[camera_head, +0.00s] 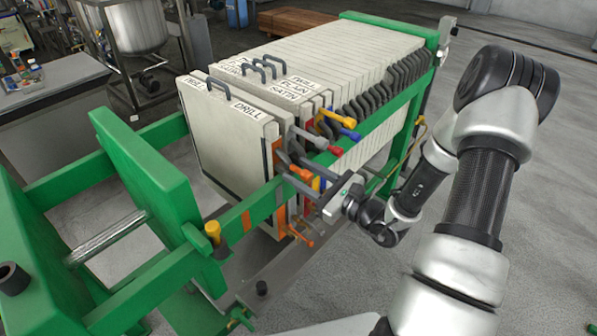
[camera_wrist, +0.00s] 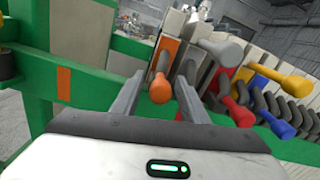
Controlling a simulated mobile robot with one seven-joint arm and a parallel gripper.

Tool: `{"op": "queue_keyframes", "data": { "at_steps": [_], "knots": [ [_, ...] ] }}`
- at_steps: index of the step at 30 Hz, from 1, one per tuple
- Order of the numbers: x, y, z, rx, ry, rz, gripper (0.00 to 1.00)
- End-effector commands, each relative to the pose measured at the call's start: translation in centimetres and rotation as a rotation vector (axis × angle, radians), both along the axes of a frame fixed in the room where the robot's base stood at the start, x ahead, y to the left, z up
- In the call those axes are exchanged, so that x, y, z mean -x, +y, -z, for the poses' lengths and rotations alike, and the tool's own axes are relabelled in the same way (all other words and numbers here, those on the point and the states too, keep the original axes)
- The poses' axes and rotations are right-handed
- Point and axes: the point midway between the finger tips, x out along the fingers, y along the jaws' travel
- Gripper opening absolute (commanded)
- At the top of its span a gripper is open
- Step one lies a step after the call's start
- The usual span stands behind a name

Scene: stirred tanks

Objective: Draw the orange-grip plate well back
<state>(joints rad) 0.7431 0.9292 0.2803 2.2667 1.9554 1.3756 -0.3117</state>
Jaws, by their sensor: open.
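The orange grip (camera_wrist: 160,88) is a rounded knob on a bar in the wrist view. It shows between the two fingers of my gripper (camera_wrist: 159,78), which are open with gaps on both sides. An orange strip (camera_wrist: 168,54) marks the plate edge behind it. In the head view the orange-marked edge (camera_head: 277,160) belongs to the nearest pale plate (camera_head: 235,150), lettered DRILL, standing upright at the front of the stack. My gripper (camera_head: 286,167) reaches toward that edge from the right, over the green rail. Its fingers partly hide the grip there.
Red (camera_head: 335,150), yellow (camera_head: 340,118) and blue (camera_head: 350,134) grips stick out just behind my gripper. The green side rail (camera_head: 240,216) runs below it. A green end plate (camera_head: 145,185) stands at left, with open space before the front plate. A lower orange handle (camera_head: 300,237) hangs below the rail.

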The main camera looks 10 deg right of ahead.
Motion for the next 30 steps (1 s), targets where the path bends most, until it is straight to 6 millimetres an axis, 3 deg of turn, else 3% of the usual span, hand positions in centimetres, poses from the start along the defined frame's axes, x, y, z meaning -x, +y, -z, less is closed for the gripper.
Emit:
{"op": "queue_keyframes", "data": {
  "at_steps": [12,20,30],
  "knots": [
    [-0.8,0.58,0.0,-0.001,0.0,0.001,0.4],
    [-0.82,0.52,-0.01,0.0,0.0,0.002,0.0],
    [-0.87,0.4,-0.06,0.001,-0.002,0.005,0.0]
  ]
}}
